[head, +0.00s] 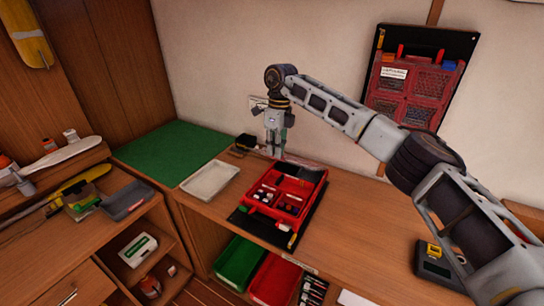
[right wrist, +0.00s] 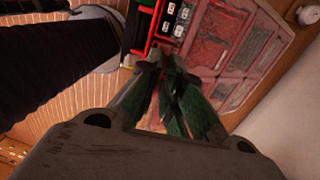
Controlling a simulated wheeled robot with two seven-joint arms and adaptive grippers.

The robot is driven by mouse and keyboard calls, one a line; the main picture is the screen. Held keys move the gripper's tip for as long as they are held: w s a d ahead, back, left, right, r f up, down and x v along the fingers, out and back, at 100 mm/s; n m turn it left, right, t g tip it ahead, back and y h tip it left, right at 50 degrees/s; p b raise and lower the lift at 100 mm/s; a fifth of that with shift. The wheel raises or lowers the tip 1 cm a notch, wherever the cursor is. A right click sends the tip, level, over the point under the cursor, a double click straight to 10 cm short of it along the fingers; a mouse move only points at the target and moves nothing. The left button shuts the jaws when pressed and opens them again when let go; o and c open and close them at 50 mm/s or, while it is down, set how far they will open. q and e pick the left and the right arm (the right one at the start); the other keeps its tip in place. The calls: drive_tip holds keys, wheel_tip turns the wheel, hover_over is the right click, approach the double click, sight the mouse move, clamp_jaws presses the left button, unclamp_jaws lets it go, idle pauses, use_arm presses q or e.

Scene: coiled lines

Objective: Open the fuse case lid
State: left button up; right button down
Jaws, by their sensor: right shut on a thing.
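The red fuse case (head: 264,206) lies on the desk in the head view. Its inside shows, with dividers and several small black and white parts. My right gripper (head: 275,154) points down at the case's far left edge and is shut on what looks like the lid. The fingers hide most of the held part. In the right wrist view, my right gripper's green-padded fingers (right wrist: 170,68) meet next to the red case edge (right wrist: 153,30); I cannot make out the lid's angle. My left gripper is not in view.
A black board with red panels (head: 404,100) is on the wall behind. A pale tray (head: 210,180) and a green mat (head: 172,152) lie left of the case. Green (head: 238,262) and red bins (head: 274,281) sit below the desk edge.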

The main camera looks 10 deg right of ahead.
drive_tip(key=shift+w+d+r, duration=0.15)
drive_tip(key=shift+w+d, duration=0.25)
drive_tip(key=shift+d, duration=0.1)
drive_tip(key=c, duration=1.6)
unclamp_jaws()
drive_tip(key=shift+w+d+f, duration=0.1)
drive_tip(key=shift+w+f, duration=0.05)
drive_tip(key=shift+f, duration=0.05)
drive_tip(key=shift+c, duration=0.2)
drive_tip(key=shift+w+d, duration=0.1)
drive_tip(key=shift+w, duration=0.1)
drive_tip(key=shift+s, duration=0.1)
drive_tip(key=shift+r, duration=0.1)
wheel_tip(320, 180, up, 12)
drive_tip(key=w, duration=0.1)
drive_tip(key=shift+d, duration=0.15)
